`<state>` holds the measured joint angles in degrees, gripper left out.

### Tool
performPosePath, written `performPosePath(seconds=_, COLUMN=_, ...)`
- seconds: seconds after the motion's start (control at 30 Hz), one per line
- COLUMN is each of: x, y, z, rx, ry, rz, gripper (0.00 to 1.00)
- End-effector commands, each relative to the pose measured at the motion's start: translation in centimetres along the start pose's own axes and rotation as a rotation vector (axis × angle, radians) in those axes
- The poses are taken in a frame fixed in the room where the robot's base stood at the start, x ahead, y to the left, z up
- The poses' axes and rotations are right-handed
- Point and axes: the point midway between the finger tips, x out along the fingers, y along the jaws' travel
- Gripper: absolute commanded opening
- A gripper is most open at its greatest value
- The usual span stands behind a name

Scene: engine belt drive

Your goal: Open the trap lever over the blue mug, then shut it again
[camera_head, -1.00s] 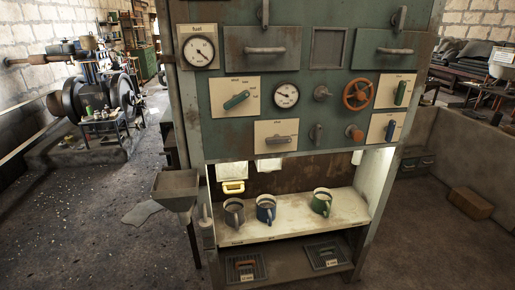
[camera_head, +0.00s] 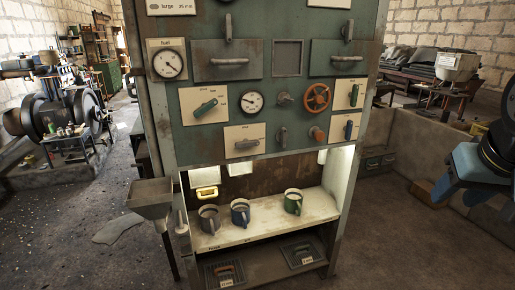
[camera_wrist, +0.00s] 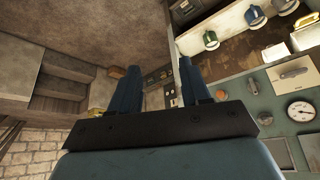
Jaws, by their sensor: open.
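The blue mug (camera_head: 240,213) stands upright on the pale shelf between a grey mug (camera_head: 209,218) and a green mug (camera_head: 293,201). It also shows upside down at the top of the wrist view (camera_wrist: 255,16). Above it on the green panel is a grey lever (camera_head: 246,144) lying about level on a cream plate; I cannot read its label, so I cannot tell if it is the trap lever. The wrist view shows that lever too (camera_wrist: 294,73). My gripper (camera_wrist: 159,66) is open and empty, its blue fingers apart, away from the lever and mugs.
The panel also carries a green lever (camera_head: 206,108), an orange handwheel (camera_head: 317,96) and small levers at right. A funnel (camera_head: 150,195) stands left of the cabinet. A low wall and a box (camera_head: 428,192) lie at right. The floor in front looks clear.

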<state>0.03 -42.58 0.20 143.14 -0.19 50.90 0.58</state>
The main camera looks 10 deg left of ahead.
Motion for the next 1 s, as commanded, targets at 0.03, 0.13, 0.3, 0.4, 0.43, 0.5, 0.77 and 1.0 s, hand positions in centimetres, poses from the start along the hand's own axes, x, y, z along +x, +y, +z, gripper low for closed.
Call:
performPosePath(seconds=0.03, x=0.4, y=-0.1, z=-0.5, rx=0.005, ry=0.006, rz=0.005, gripper=0.47)
performPosePath(seconds=0.13, x=1.6, y=-1.7, z=-2.3, rx=0.027, ry=0.036, rz=0.022, gripper=0.47)
performPosePath(seconds=0.3, x=5.0, y=-3.2, z=-7.0, rx=0.08, ry=0.131, rz=0.038, gripper=0.47)
performPosePath(seconds=0.4, x=7.3, y=-4.5, z=-9.7, rx=0.114, ry=0.192, rz=0.023, gripper=0.47)
performPosePath(seconds=0.43, x=8.0, y=-5.0, z=-10.5, rx=0.123, ry=0.21, rz=0.015, gripper=0.47)
performPosePath(seconds=0.5, x=9.6, y=-6.2, z=-12.2, rx=0.144, ry=0.25, rz=-0.012, gripper=0.47)
performPosePath(seconds=0.77, x=15.6, y=-12.0, z=-17.1, rx=0.23, ry=0.364, rz=-0.189, gripper=0.47)
performPosePath(seconds=1.0, x=20.3, y=-18.8, z=-19.4, rx=0.345, ry=0.403, rz=-0.443, gripper=0.47)
